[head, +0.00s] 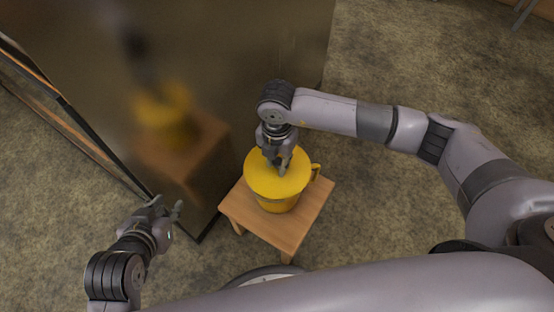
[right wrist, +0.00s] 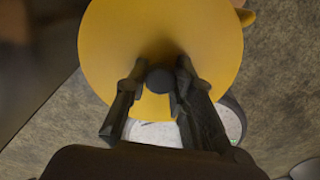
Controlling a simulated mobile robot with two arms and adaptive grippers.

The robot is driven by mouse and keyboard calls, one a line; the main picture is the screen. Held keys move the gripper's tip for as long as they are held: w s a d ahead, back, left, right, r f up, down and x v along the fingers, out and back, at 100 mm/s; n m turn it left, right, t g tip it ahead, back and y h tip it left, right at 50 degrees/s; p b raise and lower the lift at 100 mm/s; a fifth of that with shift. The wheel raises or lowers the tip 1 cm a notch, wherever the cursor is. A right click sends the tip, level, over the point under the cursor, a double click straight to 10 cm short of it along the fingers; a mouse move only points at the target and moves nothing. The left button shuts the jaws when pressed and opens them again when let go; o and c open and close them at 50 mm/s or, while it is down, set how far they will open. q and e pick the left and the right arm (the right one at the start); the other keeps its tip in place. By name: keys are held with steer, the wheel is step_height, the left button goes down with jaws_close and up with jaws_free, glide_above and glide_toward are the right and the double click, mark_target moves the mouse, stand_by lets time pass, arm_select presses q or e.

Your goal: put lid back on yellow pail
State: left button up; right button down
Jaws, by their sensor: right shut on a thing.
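The yellow pail (head: 277,206) stands upright on a small wooden stool (head: 300,226), its handle (head: 316,171) on the right. The round yellow lid (head: 264,184) is over the pail's mouth and hides it. I cannot tell whether it rests on the rim or sits slightly above. My right gripper (head: 281,168) comes down onto the lid from above. In the right wrist view its fingers (right wrist: 158,92) are shut on the lid's dark knob (right wrist: 160,80), and the lid (right wrist: 160,30) fills the upper middle. My left gripper (head: 168,213) is empty, fingers apart, left of the stool.
A large, shiny metal panel (head: 230,60) stands just behind and left of the stool and mirrors the pail and my arm. Brown carpet-like floor (head: 400,220) is clear to the right. Furniture legs (head: 522,14) show at the top right.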

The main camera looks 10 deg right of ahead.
stand_by(0.4)
steer(key=c, duration=1.3)
jaws_free()
steer(key=shift+o, duration=0.3)
steer(key=o, duration=0.4)
